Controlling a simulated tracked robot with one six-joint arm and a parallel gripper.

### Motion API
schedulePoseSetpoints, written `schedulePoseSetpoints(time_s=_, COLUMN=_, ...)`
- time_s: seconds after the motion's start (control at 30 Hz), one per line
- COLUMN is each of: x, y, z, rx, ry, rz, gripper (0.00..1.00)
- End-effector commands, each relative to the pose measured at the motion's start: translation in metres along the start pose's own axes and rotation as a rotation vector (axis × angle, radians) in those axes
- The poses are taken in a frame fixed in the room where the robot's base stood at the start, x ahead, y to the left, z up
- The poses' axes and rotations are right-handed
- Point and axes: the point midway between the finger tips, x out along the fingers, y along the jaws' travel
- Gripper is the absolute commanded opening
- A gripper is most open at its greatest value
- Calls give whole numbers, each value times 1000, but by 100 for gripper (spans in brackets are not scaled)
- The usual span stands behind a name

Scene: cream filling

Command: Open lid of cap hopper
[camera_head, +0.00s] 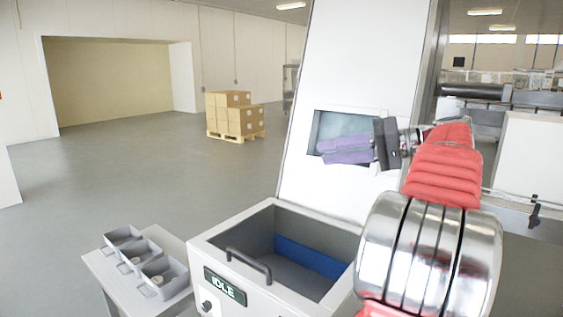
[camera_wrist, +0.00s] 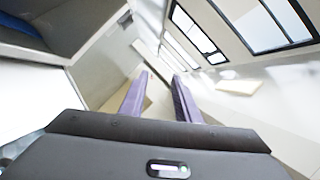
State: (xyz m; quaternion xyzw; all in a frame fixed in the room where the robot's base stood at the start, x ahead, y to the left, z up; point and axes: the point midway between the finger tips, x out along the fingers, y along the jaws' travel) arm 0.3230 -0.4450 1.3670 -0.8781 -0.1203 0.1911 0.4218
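A white machine (camera_head: 350,50) stands ahead, with a recessed opening (camera_head: 330,124) in its upright face. My gripper (camera_head: 320,150) has purple fingers and points left in front of the opening, above the bin. In the wrist view its fingers (camera_wrist: 160,80) are apart, with nothing seen between them.
A small table (camera_head: 105,272) at the lower left holds grey trays (camera_head: 165,272) with small items inside. Boxes (camera_head: 235,115) stand on a pallet at the back. The floor (camera_head: 90,190) at left is clear. Windows (camera_wrist: 262,22) show in the wrist view.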

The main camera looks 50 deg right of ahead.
Motion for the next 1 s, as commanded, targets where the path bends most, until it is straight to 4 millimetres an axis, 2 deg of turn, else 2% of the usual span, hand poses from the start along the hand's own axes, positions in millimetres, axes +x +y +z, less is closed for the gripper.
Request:
schedulePoseSetpoints(time_s=0.3, x=4, y=-1, z=0, rx=-2, ry=-5, rz=-3, gripper=30)
schedulePoseSetpoints(time_s=0.47, x=13, y=-2, z=0, rx=-2, ry=-7, rz=-4, gripper=30)
schedulePoseSetpoints(time_s=0.67, x=38, y=-2, z=1, rx=-2, ry=-9, rz=-5, gripper=30)
schedulePoseSetpoints(time_s=1.0, x=91, y=-3, z=2, rx=-3, ry=-11, rz=-6, gripper=30)
